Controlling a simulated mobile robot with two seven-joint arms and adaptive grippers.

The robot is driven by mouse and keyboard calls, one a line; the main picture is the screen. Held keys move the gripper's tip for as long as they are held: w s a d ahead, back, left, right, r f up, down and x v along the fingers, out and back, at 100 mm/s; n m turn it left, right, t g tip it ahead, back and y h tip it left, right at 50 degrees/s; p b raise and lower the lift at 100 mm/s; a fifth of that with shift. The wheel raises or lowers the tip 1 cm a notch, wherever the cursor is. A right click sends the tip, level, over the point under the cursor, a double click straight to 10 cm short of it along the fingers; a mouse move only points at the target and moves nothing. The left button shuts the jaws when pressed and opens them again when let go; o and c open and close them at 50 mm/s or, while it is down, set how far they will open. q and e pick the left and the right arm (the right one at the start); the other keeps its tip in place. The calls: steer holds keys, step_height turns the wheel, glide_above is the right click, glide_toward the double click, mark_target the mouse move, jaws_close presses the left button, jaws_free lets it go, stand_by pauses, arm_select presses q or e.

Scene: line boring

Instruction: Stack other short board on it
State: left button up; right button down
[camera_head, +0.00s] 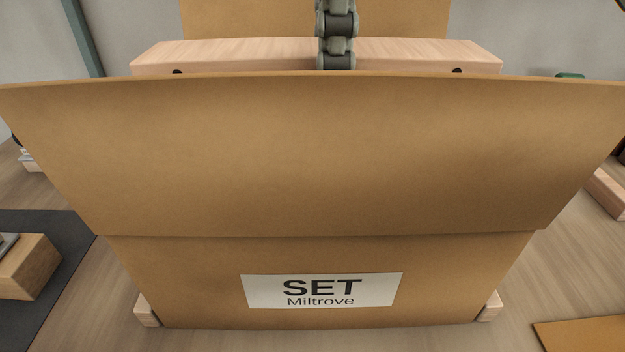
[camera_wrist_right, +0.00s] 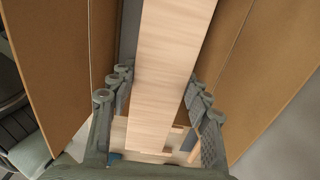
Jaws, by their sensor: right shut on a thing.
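A long pale wooden board (camera_head: 230,53) with two dark holes is level above the open cardboard box (camera_head: 320,255), behind its raised front flap. My right gripper (camera_head: 336,40) is shut on this board at its middle. In the right wrist view the board (camera_wrist_right: 172,60) runs between the two fingers of the right gripper (camera_wrist_right: 158,95), with box flaps on both sides. Other pale wood shows small beneath it (camera_wrist_right: 150,145); I cannot tell which board that is. The front flap hides the box interior in the head view. My left gripper is not in view.
The box front carries a "SET Miltrove" label (camera_head: 320,290). Pale wood ends (camera_head: 146,310) stick out beside its base. A wooden block (camera_head: 28,268) lies on a dark mat (camera_head: 70,230) at left. A cardboard piece (camera_head: 580,335) lies at lower right, and a wood piece (camera_head: 606,193) at right.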

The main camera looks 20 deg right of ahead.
step_height(320, 180, down, 12)
steer(key=shift+f+b, duration=0.2)
steer(key=shift+b, duration=0.7)
step_height(320, 180, down, 3)
steer(key=shift+s+f, duration=0.1)
steer(key=shift+f, duration=0.4)
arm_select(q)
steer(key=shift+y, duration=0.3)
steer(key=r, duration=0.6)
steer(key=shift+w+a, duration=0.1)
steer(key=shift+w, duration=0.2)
